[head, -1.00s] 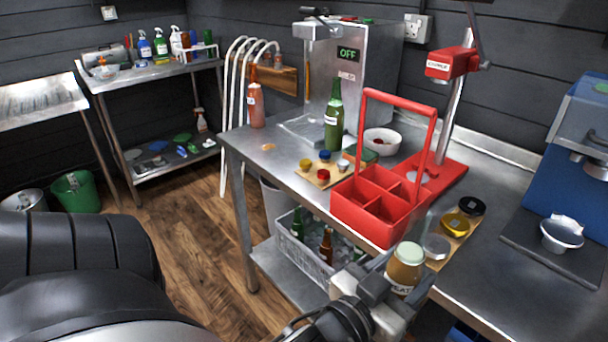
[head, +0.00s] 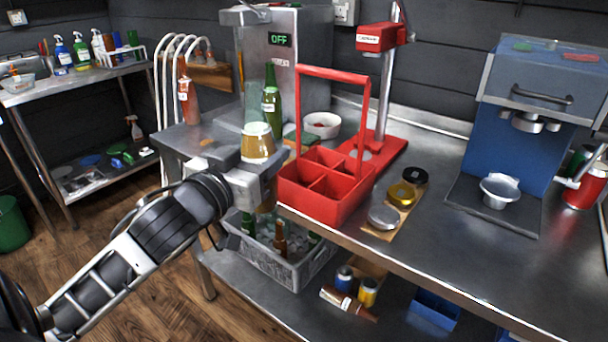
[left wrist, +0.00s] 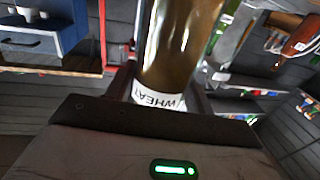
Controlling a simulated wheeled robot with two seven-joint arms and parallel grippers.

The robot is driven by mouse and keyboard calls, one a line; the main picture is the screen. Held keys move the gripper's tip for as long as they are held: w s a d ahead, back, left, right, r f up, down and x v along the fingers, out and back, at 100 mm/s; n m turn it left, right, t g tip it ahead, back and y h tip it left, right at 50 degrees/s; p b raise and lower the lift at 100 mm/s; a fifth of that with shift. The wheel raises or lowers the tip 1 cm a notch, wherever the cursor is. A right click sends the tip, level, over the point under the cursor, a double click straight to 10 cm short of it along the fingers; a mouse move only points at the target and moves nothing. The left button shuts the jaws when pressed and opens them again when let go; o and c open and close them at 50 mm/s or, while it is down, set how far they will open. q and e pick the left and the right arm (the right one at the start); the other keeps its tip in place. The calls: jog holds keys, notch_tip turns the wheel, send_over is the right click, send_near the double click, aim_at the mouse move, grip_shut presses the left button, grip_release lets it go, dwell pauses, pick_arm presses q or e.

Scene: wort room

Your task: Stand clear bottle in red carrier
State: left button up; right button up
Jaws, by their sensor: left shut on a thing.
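The clear bottle (head: 257,146), with amber contents and a pale see-through upper part, is held roughly upright in my left gripper (head: 250,172). The gripper is shut around its lower part. In the left wrist view the bottle (left wrist: 182,45) shows its white WHEAT label between the fingers. The red carrier (head: 322,207) stands on the steel table, right of the held bottle and apart from it. Its visible compartments look empty, and its tall handle rises over them. My right gripper is not in view.
A green bottle (head: 271,103) stands behind the carrier, near a white bowl (head: 322,124). A red capping stand (head: 380,150) is behind right. A board with tins (head: 402,196) lies right of the carrier. A grey crate of bottles (head: 290,268) sits below. The front right tabletop is clear.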

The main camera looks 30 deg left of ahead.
pick_arm(q)
jog(key=w+p, duration=0.1)
jog(key=w, duration=0.3)
jog(key=w+a, duration=0.1)
jog(key=w, duration=0.4)
jog(key=w+p, duration=0.1)
jog(key=w, duration=0.4)
jog(key=shift+w+a+r+p, duration=0.1)
jog(key=shift+a+r+p, duration=0.15)
jog(key=shift+r+p, duration=0.1)
notch_tip(320, 180, down, 3)
jog(key=shift+r, duration=0.1)
notch_tip(320, 180, down, 4)
jog(key=shift+f+b, duration=0.15)
jog(key=shift+b, duration=0.3)
jog(key=shift+f, duration=0.1)
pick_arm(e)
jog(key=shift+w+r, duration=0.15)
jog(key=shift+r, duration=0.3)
pick_arm(q)
jog(key=shift+f, duration=0.15)
jog(key=o, duration=1.4)
jog(key=shift+s+d, duration=0.1)
jog(key=shift+s, duration=0.1)
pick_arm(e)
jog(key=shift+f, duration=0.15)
